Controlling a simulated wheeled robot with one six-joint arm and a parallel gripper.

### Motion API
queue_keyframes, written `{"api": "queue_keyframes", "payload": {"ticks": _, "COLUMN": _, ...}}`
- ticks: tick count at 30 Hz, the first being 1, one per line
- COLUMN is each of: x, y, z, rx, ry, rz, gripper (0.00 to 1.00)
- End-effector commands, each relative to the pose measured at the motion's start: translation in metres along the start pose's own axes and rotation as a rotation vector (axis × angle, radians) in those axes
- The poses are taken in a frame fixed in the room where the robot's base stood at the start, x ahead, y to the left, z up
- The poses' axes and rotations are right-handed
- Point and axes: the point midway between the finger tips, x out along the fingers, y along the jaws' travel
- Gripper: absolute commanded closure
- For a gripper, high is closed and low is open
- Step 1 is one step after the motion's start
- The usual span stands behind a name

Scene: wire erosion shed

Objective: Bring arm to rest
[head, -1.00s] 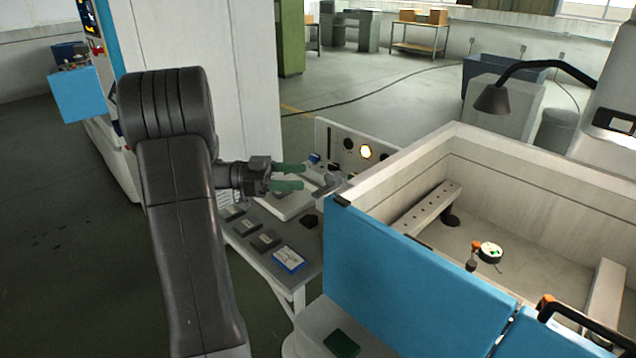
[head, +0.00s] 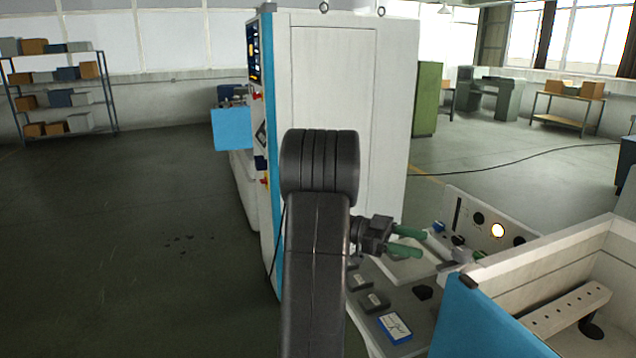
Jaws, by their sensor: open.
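My gripper (head: 412,243) shows in the head view right of the middle, at the end of my dark arm. Its two green fingers are apart and point to the right, with nothing seen between them. It is in front of or above a small grey side table (head: 373,330); the height between them is hard to judge. My arm's thick dark links stand upright in the middle of the view and hide part of what lies behind.
The table bears several dark blocks, a blue-and-white card (head: 394,327) and a panel with a lit lamp (head: 497,231). A blue-fronted tank (head: 480,325) stands close on the right. A tall white cabinet (head: 385,110) is behind. Floor (head: 130,250) on the left is clear.

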Motion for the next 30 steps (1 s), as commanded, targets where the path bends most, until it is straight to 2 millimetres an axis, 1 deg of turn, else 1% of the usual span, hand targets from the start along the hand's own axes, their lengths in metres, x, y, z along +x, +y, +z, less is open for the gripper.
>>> {"api": "queue_keyframes", "payload": {"ticks": 1, "x": 0.012, "y": 0.0, "z": -0.003, "rx": 0.0, "ry": 0.001, "rz": 0.004, "gripper": 0.42}}
{"api": "queue_keyframes", "payload": {"ticks": 9, "x": 0.065, "y": 0.0, "z": -0.003, "rx": 0.0, "ry": 0.0, "rz": 0.003, "gripper": 0.42}}
{"api": "queue_keyframes", "payload": {"ticks": 12, "x": 0.082, "y": 0.0, "z": -0.003, "rx": 0.0, "ry": 0.001, "rz": 0.002, "gripper": 0.42}}
{"api": "queue_keyframes", "payload": {"ticks": 15, "x": 0.095, "y": 0.0, "z": -0.003, "rx": 0.001, "ry": 0.0, "rz": 0.002, "gripper": 0.42}}
{"api": "queue_keyframes", "payload": {"ticks": 21, "x": 0.108, "y": 0.0, "z": -0.001, "rx": 0.001, "ry": 0.0, "rz": 0.0, "gripper": 0.42}}
{"api": "queue_keyframes", "payload": {"ticks": 30, "x": 0.108, "y": 0.0, "z": -0.001, "rx": 0.001, "ry": 0.0, "rz": -0.006, "gripper": 0.42}}
